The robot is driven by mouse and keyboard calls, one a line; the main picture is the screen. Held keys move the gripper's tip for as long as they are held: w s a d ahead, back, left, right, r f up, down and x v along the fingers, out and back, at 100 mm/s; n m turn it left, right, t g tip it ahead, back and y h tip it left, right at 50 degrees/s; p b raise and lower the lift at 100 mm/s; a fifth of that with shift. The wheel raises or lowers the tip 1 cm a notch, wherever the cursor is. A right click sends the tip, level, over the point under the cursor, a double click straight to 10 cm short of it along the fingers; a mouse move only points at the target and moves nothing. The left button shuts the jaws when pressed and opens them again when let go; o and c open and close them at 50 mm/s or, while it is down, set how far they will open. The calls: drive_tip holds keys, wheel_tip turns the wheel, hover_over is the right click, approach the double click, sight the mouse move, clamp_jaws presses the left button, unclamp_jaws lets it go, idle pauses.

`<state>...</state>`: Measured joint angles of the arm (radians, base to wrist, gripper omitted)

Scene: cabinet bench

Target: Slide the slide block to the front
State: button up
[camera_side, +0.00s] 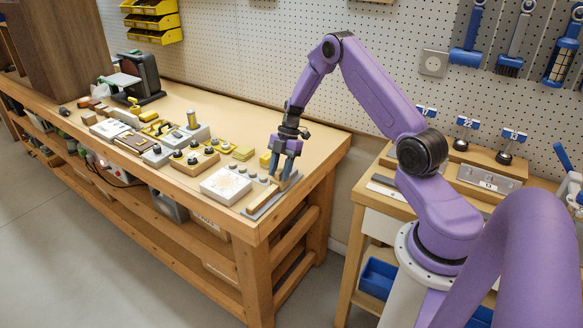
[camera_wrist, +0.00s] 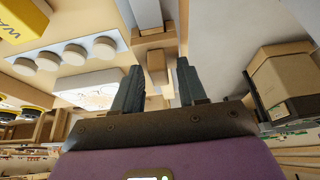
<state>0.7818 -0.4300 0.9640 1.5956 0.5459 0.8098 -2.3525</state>
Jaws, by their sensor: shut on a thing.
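My gripper (camera_side: 280,177) points down at the right end of the bench, over a grey metal slide rail (camera_side: 266,206). Its two dark fingers also show in the wrist view (camera_wrist: 160,66). They are shut on the wooden slide block (camera_wrist: 157,68), whose upright part stands between them. The block's wider wooden part (camera_wrist: 155,40) shows across the rail (camera_wrist: 147,14) in the wrist view. In the side view the fingers hide much of the block, and its exact place along the rail is hard to tell.
A white box (camera_side: 226,186) lies left of the rail. A strip with several round grey knobs (camera_wrist: 74,54) runs beside the rail. Several yellow, grey and wooden fixtures (camera_side: 193,160) fill the bench further left. The bench's right edge is close to the rail.

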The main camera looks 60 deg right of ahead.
sight(261, 200)
drive_tip(key=shift+s+a+f, duration=0.1)
drive_tip(key=shift+a+f, duration=0.1)
drive_tip(key=shift+a, duration=0.5)
drive_tip(key=shift+s+a+f, duration=0.1)
drive_tip(key=shift+a+f, duration=0.15)
drive_tip(key=shift+a, duration=0.5)
drive_tip(key=shift+a+f, duration=0.2)
drive_tip(key=shift+a, duration=2.85)
drive_tip(key=o, duration=0.4)
drive_tip(key=shift+a, duration=0.1)
drive_tip(key=shift+o, duration=0.2)
drive_tip(key=shift+w+r, duration=0.2)
drive_tip(key=shift+r, duration=1.9)
wheel_tip(261, 200, up, 7)
drive_tip(key=shift+d, duration=0.2)
drive_tip(key=shift+a, duration=0.1)
